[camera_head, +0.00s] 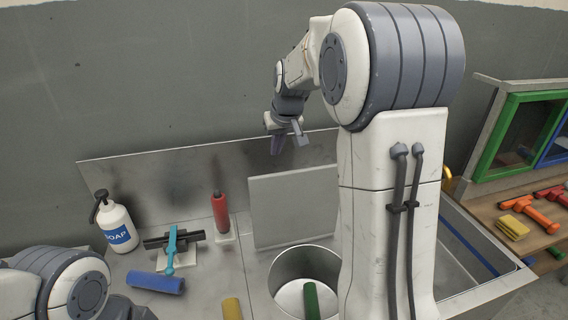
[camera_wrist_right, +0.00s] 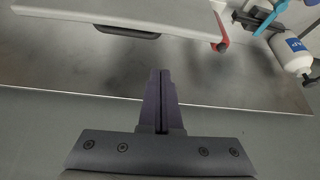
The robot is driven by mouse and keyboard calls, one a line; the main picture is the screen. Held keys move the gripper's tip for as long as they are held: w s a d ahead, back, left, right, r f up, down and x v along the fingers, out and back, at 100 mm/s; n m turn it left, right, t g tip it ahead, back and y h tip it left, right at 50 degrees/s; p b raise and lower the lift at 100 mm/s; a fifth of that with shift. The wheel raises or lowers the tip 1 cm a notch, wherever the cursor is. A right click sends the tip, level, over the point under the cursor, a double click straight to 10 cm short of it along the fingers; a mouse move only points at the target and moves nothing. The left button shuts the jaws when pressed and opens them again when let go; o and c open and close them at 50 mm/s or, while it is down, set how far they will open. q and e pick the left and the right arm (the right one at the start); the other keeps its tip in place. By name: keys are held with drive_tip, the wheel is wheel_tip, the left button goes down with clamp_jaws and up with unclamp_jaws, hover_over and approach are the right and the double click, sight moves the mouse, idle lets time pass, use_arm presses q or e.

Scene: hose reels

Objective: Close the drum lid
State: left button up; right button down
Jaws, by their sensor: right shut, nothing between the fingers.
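The drum (camera_head: 275,277) is a round metal tub set in the steel counter, with its top open. Its lid (camera_head: 293,207) is a flat light-grey panel standing raised behind it. The right wrist view shows the lid (camera_wrist_right: 170,14) at the top, with a dark handle (camera_wrist_right: 118,31) on its edge. My right gripper (camera_head: 290,150) is above and behind the lid, shut and empty, apart from it. Its closed fingers (camera_wrist_right: 160,75) also show in the right wrist view, below the lid's edge. My left arm is at the lower left; its gripper is out of view.
A soap bottle (camera_head: 119,226), blue roll (camera_head: 155,282), turquoise-handled tool (camera_head: 172,248) and red cylinder (camera_head: 220,214) are left of the drum. A green cylinder (camera_head: 311,300) overlaps the drum's front. A wooden bench (camera_head: 491,212) with tools is at right. My right arm hides part of the counter.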

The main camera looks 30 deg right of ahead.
drive_tip(key=w+d+m, duration=0.1)
drive_tip(key=d, duration=0.5)
wheel_tip(320, 180, down, 9)
drive_tip(key=p, duration=0.3)
drive_tip(key=shift+w+h+p, duration=0.4)
drive_tip(key=shift+r, duration=0.1)
